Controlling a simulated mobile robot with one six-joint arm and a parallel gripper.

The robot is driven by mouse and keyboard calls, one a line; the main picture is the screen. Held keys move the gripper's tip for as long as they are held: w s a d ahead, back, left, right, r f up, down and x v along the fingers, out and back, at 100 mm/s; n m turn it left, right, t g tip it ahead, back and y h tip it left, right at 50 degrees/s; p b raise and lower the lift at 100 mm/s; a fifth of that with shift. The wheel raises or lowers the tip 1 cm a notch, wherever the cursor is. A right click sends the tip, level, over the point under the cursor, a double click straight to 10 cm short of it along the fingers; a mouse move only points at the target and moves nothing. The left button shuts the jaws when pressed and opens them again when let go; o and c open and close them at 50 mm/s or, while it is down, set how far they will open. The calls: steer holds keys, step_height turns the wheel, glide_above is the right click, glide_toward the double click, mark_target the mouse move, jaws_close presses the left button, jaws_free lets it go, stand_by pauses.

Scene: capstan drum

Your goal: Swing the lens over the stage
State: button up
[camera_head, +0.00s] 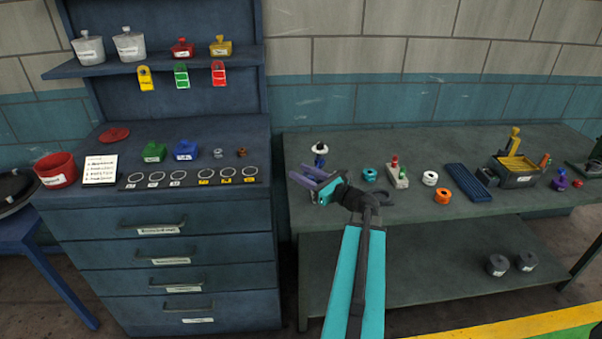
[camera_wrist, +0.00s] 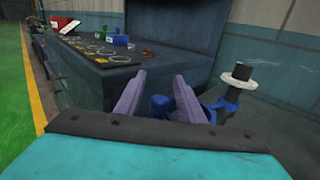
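A small blue fixture (camera_wrist: 228,103) with a black post (camera_wrist: 241,73) and a white ring (camera_wrist: 237,81) around the post stands at the right in the wrist view. Its white ring also shows at the bench's left end in the head view (camera_head: 320,149). A rounded blue knob (camera_wrist: 160,106) shows between my fingers, with gaps on both sides. My gripper (camera_wrist: 160,78) has its two purple fingers apart and seems to hold nothing. In the head view my gripper (camera_head: 312,178) is over the left end of the bench. I cannot clearly tell which part is the lens or the stage.
The green bench (camera_head: 400,245) carries a teal ring part (camera_head: 369,175), a grey block with coloured knobs (camera_head: 397,176), an orange ring (camera_head: 442,196) and a grey bin (camera_head: 515,178) to the right. A blue drawer cabinet (camera_head: 170,230) stands left, across a narrow gap.

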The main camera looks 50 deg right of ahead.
steer(key=shift+w, duration=0.15)
jaws_close()
stand_by(0.4)
